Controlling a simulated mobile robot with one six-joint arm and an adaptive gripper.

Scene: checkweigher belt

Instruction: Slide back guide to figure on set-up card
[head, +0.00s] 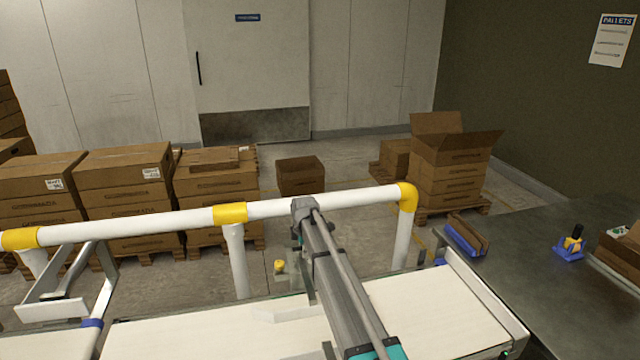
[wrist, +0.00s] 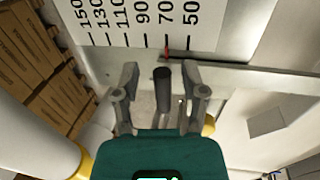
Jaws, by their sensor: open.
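In the wrist view, my gripper (wrist: 160,70) is open, one finger on each side of a dark upright post (wrist: 162,90). I see a gap on both sides of the post. A pale rail, seemingly the back guide (wrist: 235,76), runs across just beyond the fingers. Past it lies a white scale (wrist: 120,25) with black figures from 150 down to 50. A red pointer (wrist: 166,54) stands at about the 70 line. In the head view my arm hides the guide's handle and most of the gripper. I cannot make out the set-up card in either view.
A white pipe rail with yellow joints (head: 230,213) runs behind the pale belt (head: 190,335). A dark table (head: 520,250) at right holds a blue tray (head: 460,238) and a blue stand (head: 568,252). Stacked cartons (head: 125,180) stand on pallets beyond.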

